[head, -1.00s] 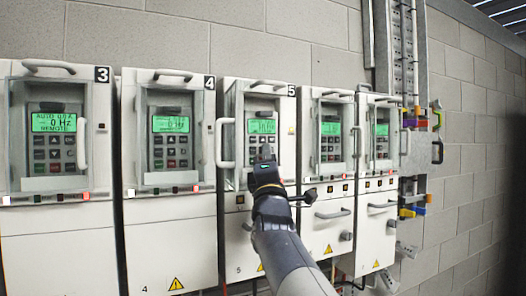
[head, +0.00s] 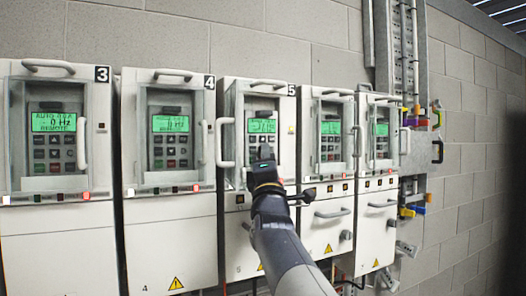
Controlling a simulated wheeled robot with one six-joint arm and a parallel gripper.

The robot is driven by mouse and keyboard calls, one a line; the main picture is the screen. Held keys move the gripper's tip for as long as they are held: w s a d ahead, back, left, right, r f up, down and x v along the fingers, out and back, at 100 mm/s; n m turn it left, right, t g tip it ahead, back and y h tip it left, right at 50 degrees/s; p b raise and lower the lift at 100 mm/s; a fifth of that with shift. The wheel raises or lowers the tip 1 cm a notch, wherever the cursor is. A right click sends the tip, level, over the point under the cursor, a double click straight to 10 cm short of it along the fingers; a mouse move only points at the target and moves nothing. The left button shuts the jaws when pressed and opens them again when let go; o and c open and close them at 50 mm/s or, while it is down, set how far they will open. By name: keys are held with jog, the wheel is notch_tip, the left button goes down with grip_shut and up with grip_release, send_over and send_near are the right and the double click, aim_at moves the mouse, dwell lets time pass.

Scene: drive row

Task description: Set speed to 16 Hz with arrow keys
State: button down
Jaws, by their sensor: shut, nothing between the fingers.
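The drive cabinet marked 5 (head: 232,185) stands in the middle of the row. Its keypad display (head: 262,126) is lit green, but the digits are too small to read. The keypad buttons (head: 254,142) show partly below the display. My gripper (head: 265,153) is shut and empty, in front of the lower keypad of cabinet 5. It hides some of the keys, including where the arrow keys may be. I cannot tell whether it touches a key.
Cabinet 4 (head: 168,235) and cabinet 3 (head: 55,245) stand to the left, both with lit displays. Two more cabinets (head: 328,235) stand to the right. Door handles (head: 225,143) stick out beside the keypads. Coloured padlocks (head: 437,105) hang at the far right.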

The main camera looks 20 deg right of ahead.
jog(key=shift+s+b, duration=0.4)
jog(key=shift+s, duration=0.3)
jog(key=shift+w, duration=0.1)
jog(key=shift+w, duration=0.35)
jog(key=shift+w, duration=0.35)
dwell(0.7)
jog(key=shift+s, duration=0.1)
jog(key=shift+s+b, duration=0.35)
jog(key=shift+s, duration=0.35)
